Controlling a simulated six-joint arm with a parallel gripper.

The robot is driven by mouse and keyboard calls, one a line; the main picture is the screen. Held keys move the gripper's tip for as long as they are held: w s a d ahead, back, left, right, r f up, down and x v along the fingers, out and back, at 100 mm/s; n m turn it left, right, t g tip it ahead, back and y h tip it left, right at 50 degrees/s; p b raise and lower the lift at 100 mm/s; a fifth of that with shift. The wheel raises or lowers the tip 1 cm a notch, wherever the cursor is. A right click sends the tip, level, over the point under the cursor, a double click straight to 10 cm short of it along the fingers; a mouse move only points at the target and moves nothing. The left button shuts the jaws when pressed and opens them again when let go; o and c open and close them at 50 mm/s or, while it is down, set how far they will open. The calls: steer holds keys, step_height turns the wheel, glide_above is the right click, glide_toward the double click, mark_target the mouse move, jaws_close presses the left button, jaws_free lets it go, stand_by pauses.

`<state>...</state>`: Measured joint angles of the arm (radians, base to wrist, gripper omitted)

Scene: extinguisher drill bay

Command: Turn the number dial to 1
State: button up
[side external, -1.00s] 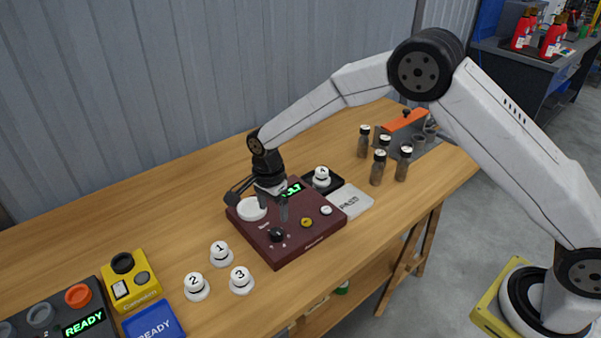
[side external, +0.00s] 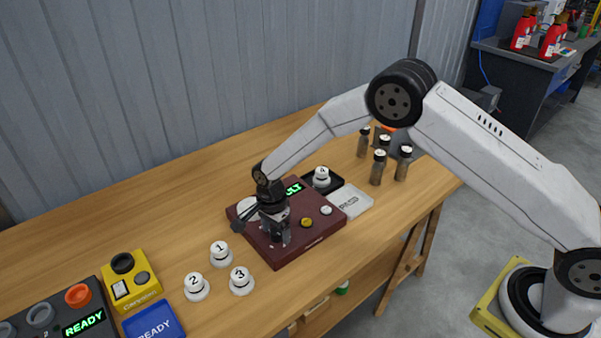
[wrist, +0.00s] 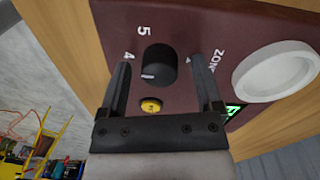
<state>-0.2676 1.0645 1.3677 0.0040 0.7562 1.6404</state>
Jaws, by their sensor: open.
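The number dial (wrist: 160,63) is a black round knob on a maroon box (side external: 305,240). In the wrist view, a white mark on it points to the lower left, and the printed numbers 5 and 4 show beside it; I cannot tell exactly which number the mark meets. My gripper (wrist: 160,70) is open, pointing down at the box, with one finger on each side of the dial. Gaps show between the fingers and the knob. In the side view my gripper (side external: 278,236) hides the dial. The number 1 is not readable on the dial's scale.
The box also bears a white round pad (wrist: 275,71), a yellow button (wrist: 151,106), a white button (side external: 326,210) and a green display (side external: 293,189). White knobs numbered 1 (side external: 220,252), 2 (side external: 196,287) and 3 (side external: 241,280) stand to the left. Several bottles (side external: 379,167) stand behind right.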

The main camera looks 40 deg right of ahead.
jaws_close()
